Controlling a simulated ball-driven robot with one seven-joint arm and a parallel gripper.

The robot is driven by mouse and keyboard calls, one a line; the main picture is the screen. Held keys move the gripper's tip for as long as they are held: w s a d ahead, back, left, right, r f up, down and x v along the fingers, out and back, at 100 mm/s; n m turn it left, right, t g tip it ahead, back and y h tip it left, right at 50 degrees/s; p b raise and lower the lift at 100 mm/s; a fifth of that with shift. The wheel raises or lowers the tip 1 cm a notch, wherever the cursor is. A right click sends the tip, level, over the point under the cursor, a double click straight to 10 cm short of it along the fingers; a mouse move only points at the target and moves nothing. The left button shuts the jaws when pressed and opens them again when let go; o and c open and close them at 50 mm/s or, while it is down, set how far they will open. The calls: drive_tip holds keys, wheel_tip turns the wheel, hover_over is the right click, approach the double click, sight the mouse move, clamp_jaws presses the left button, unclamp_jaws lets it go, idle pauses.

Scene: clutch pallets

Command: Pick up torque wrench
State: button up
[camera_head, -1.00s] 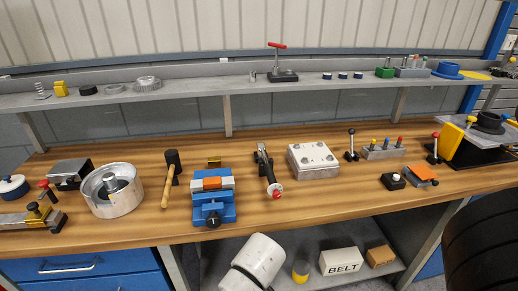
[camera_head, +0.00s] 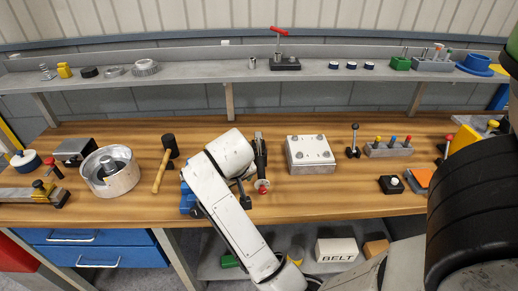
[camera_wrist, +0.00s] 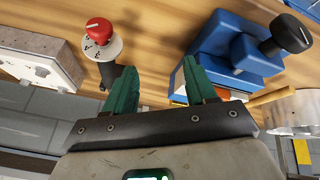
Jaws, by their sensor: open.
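What looks like the torque wrench (camera_head: 261,168) lies on the wooden bench between the blue vise and the metal plate block. It is dark, with a silver collar and red knob at the near end. In the wrist view, its red knob (camera_wrist: 99,31) and silver disc are at upper left, and its black shaft runs down behind my left green finger. My gripper (camera_wrist: 160,72) is open and empty, with the gap between its fingers to the right of the wrench. In the head view my white arm hides the gripper fingers.
The blue vise (camera_wrist: 236,50) is close to the right finger in the wrist view. The metal plate block (camera_head: 311,155) stands on the wrench's other side. A mallet (camera_head: 164,165) and a metal cylinder (camera_head: 110,172) lie farther left. A shelf (camera_head: 200,81) runs behind.

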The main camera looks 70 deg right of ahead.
sight(260, 162)
drive_tip(key=s+d+r+m+g, duration=0.2)
drive_tip(key=s+d+r+m, duration=0.1)
drive_tip(key=d+r+m, duration=0.4)
drive_tip(key=d+f, duration=0.1)
drive_tip(key=f, duration=0.1)
drive_tip(key=d+f+n, duration=0.1)
drive_tip(key=f, duration=0.1)
drive_tip(key=d+f+n, duration=0.1)
drive_tip(key=f, duration=0.1)
drive_tip(key=shift+w+d, duration=0.1)
drive_tip(key=shift+d, duration=0.15)
drive_tip(key=shift+a+p+x, duration=0.15)
drive_tip(key=shift+p+x, duration=0.2)
drive_tip(key=shift+x, duration=1)
drive_tip(key=shift+a+p+x, duration=0.15)
drive_tip(key=shift+p+x, duration=0.2)
drive_tip(key=shift+x, duration=1)
drive_tip(key=shift+f, duration=0.15)
drive_tip(key=shift+c, duration=0.2)
clamp_jaws()
drive_tip(key=shift+w, duration=0.1)
